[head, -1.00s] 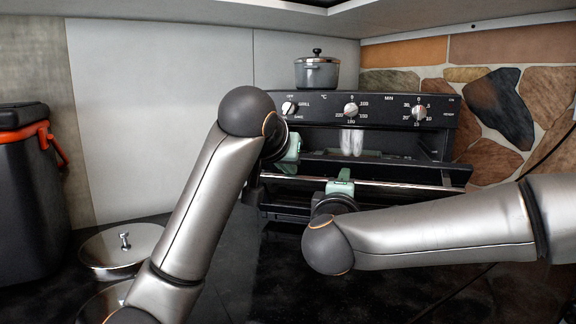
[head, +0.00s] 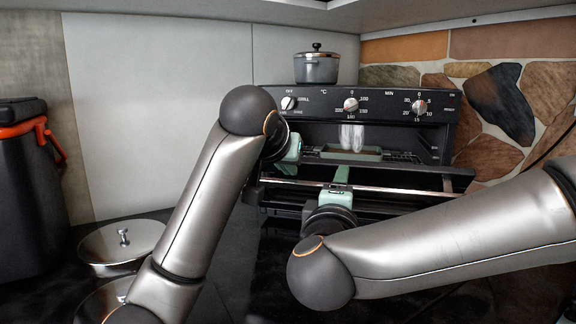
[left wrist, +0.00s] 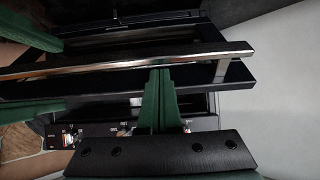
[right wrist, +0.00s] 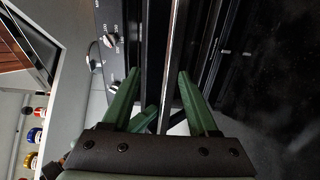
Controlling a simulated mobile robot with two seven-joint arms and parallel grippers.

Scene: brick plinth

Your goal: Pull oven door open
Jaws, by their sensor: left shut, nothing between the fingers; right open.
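The black oven (head: 370,120) stands against the back wall. Its door (head: 420,170) is partly open, tilted out at the top, with part of the interior showing above it. A shiny bar handle (head: 400,189) runs along its front; it also crosses the left wrist view (left wrist: 110,62). My left gripper (head: 292,152) is at the door's left end, its fingers shut and empty; the left wrist view shows them (left wrist: 160,72) over the door's top edge by the handle. My right gripper (head: 340,178) is at the middle of the handle, open, with the bar (right wrist: 173,60) between its fingers.
A grey lidded pot (head: 317,66) stands on top of the oven. A black box with orange trim (head: 25,190) is at the left. Metal lids (head: 105,250) lie on the dark counter near my left arm. A tray (head: 350,152) sits inside the oven.

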